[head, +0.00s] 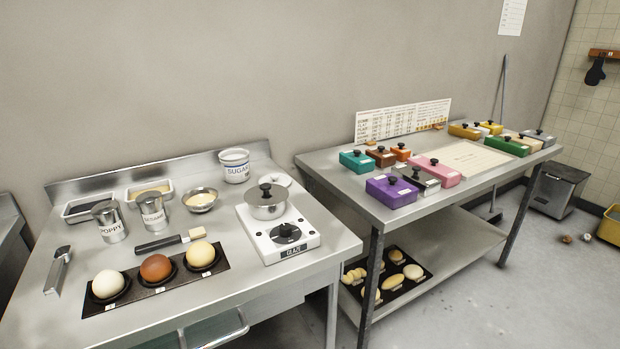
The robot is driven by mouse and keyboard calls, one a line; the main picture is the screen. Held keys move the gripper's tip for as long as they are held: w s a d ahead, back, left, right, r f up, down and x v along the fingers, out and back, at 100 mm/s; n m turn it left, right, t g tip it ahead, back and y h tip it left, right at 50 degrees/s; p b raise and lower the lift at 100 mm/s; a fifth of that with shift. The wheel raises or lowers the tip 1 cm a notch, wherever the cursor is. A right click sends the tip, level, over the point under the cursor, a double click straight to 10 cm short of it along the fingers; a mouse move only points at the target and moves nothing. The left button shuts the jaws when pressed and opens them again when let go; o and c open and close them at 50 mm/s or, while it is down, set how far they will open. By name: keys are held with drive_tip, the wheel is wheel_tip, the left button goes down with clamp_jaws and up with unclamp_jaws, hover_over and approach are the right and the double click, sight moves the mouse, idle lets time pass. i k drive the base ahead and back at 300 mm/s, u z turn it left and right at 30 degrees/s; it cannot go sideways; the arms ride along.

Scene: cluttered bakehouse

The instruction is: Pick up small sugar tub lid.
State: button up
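A white tub marked SUGAR (235,172) stands upright at the back right of the left steel table (315,215). A small round white disc (281,179), which looks like the tub's lid, lies flat on the table to the right of the tub. The steel pot with a black knob (268,207) stands in front of the disc and hides part of its near side. My gripper is not in view.
The pot sits on a white burner marked GLAZE (280,240). Left of the tub are a steel bowl (201,201), POPPY (110,223) and SESAME (152,213) tins, and a brush (170,240). Coloured boxes stand on the right table (342,178). The left table's right edge is clear.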

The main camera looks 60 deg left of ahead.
sight(284, 180)
drive_tip(key=u, duration=0.05)
drive_tip(key=i, duration=2.4)
drive_tip(key=u, duration=3.45)
drive_tip(key=i, duration=1.25)
